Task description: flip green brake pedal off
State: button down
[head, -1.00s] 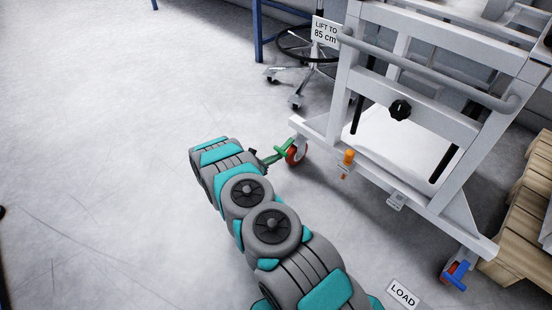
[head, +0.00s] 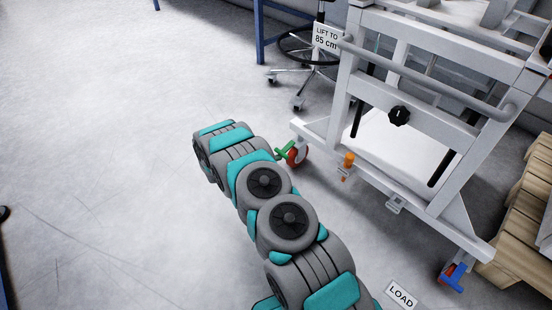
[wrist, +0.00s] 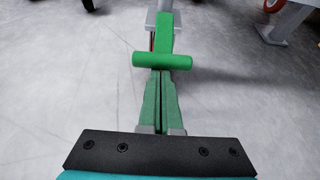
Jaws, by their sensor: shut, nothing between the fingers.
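The green brake pedal (head: 285,150) sits at a red caster on the near left corner of the grey lift frame. In the wrist view the pedal shows as a green crossbar (wrist: 162,61) on a green arm leading away to the caster. My gripper (wrist: 157,76) is shut and empty, its narrow green fingers together and pointing at the crossbar. The fingertips end at or just under the bar; I cannot tell whether they touch it. In the head view my own arm hides the gripper.
The lift frame (head: 370,147) carries a black knob (head: 399,116) and an orange part (head: 348,160). A blue pedal (head: 456,277) is at its right caster. A stool (head: 300,72) stands behind, and wooden pallets (head: 526,215) at right. The floor at left is clear.

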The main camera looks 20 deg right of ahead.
notch_tip(320, 180, up, 4)
jog(key=g+y+p, duration=0.1)
jog(key=y+p, duration=0.2)
jog(key=p, duration=0.1)
jog(key=shift+r+y, duration=0.15)
jog(key=shift+y, duration=0.15)
jog(key=shift+r, duration=0.3)
send_near(281, 152)
jog(key=a, duration=0.2)
jog(key=s+a, duration=0.1)
jog(key=a, duration=0.1)
jog(key=shift+s+a+r, duration=0.15)
jog(key=shift+a+r, duration=0.05)
dwell(0.6)
dwell(0.4)
